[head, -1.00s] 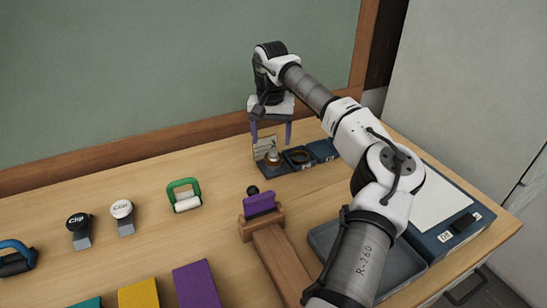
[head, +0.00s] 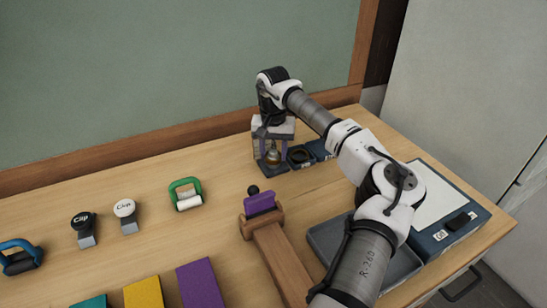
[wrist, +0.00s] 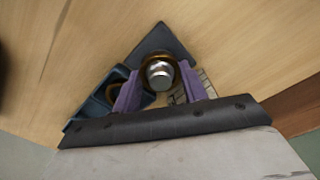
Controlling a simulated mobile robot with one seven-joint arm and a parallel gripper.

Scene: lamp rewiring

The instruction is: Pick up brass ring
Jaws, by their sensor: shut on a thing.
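The brass ring (wrist: 146,61) sits around a silver knob-like part in a small dark tray (wrist: 165,38) in the wrist view. In the head view the brass ring (head: 273,156) shows between my fingers, partly hidden. My gripper (wrist: 159,83) has purple fingers on either side of the ring and is shut on it, low over the tray. The gripper also shows in the head view (head: 272,155).
Dark trays stand to the right of the ring's tray, one with a black ring (head: 301,155). A wooden stand with a purple block (head: 260,203) is in front. A grey tray (head: 338,243) lies at the right. Clips and a green-handled item (head: 186,194) are at the left.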

